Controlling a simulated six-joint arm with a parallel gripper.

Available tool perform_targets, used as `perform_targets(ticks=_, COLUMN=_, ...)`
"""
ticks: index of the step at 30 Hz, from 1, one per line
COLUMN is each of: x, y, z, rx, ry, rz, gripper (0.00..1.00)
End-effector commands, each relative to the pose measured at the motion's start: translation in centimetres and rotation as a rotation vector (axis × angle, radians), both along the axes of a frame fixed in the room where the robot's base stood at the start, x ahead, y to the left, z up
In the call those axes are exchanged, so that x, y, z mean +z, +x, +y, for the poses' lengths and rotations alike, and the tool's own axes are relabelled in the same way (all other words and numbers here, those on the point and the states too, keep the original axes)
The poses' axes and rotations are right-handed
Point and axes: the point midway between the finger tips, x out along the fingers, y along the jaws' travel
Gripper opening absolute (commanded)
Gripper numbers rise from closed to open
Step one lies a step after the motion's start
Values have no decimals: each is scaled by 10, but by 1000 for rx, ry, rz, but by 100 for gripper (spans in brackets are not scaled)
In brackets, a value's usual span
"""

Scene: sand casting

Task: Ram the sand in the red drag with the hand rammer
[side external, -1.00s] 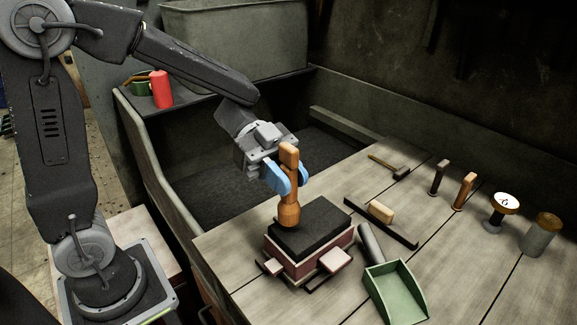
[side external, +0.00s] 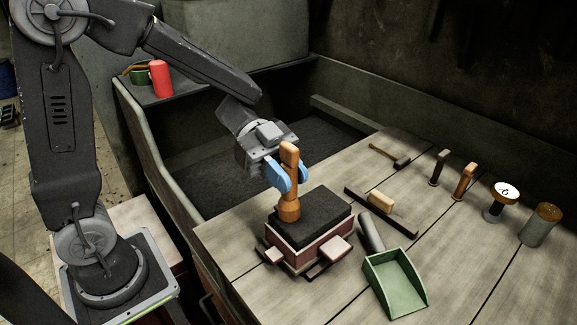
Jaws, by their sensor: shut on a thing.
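The red drag (side external: 316,251) is a box-shaped flask near the front left of the wooden bench. Dark sand (side external: 322,215) fills it to the top. The hand rammer (side external: 290,187) is orange-brown wood with a wider, rounded lower end. My gripper (side external: 280,178) has blue fingers shut on the rammer's handle. The rammer stands nearly upright over the left part of the sand. Its lower end appears to touch the sand at the left edge, though the exact contact is hard to see.
A green shovel (side external: 395,284) lies right of the drag. Behind it lies a dark bar with a wooden grip (side external: 381,200). A red cylinder (side external: 161,79) stands on the left shelf.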

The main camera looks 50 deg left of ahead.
Motion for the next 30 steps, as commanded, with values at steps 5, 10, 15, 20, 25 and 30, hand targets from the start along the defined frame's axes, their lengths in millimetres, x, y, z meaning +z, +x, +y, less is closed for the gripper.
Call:
perform_targets(ticks=5, x=-2, y=0, z=0, rx=0, ry=-1, rz=-2, gripper=0)
perform_targets(ticks=10, x=-4, y=0, z=0, rx=0, ry=-1, rz=-1, gripper=0)
perform_targets(ticks=15, x=0, y=0, z=0, rx=-1, ry=-1, rz=-2, gripper=0)
perform_targets(ticks=20, x=14, y=0, z=0, rx=-1, ry=-1, rz=-5, gripper=0)
perform_targets(ticks=25, x=19, y=0, z=0, rx=-1, ry=-1, rz=-1, gripper=0)
perform_targets(ticks=30, x=19, y=1, z=0, rx=-1, ry=-1, rz=-1, gripper=0)
